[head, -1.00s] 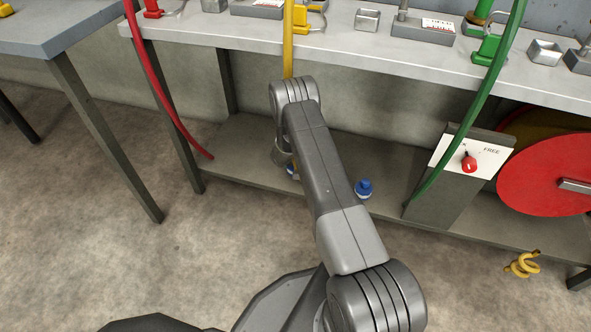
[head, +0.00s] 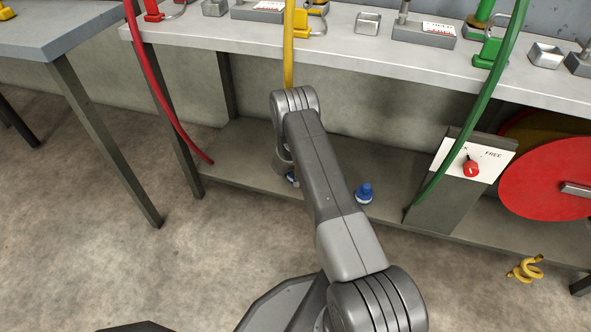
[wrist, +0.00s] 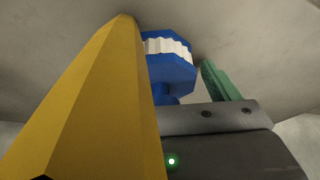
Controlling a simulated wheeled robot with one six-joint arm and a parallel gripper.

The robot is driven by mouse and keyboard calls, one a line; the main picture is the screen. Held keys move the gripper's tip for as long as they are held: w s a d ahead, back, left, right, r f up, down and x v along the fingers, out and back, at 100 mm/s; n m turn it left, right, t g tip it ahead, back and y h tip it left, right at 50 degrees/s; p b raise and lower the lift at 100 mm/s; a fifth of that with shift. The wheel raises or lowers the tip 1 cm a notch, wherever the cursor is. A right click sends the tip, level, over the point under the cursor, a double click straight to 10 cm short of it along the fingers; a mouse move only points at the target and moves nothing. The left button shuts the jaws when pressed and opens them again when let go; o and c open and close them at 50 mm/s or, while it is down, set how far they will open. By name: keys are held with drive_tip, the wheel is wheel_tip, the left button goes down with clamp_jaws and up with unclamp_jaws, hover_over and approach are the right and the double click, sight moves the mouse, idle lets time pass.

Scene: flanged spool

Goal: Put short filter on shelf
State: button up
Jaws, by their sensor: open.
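In the wrist view a blue filter (wrist: 168,72) with a white pleated band shows between the fingers of my gripper (wrist: 166,42). The gripper is open; I cannot tell whether either finger touches the filter. Another blue piece (head: 364,193) stands on the shelf's front edge, right of my arm. I cannot tell which one is short.
The bench top (head: 350,50) overhangs the shelf. A red hose (head: 160,95), a yellow hose (head: 288,50) and a green hose (head: 480,105) hang down. A panel with a red knob (head: 471,168) and a red reel (head: 550,177) stand right.

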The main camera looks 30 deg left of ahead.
drive_tip(key=v, duration=1.2)
drive_tip(key=shift+r, duration=0.1)
idle(1.1)
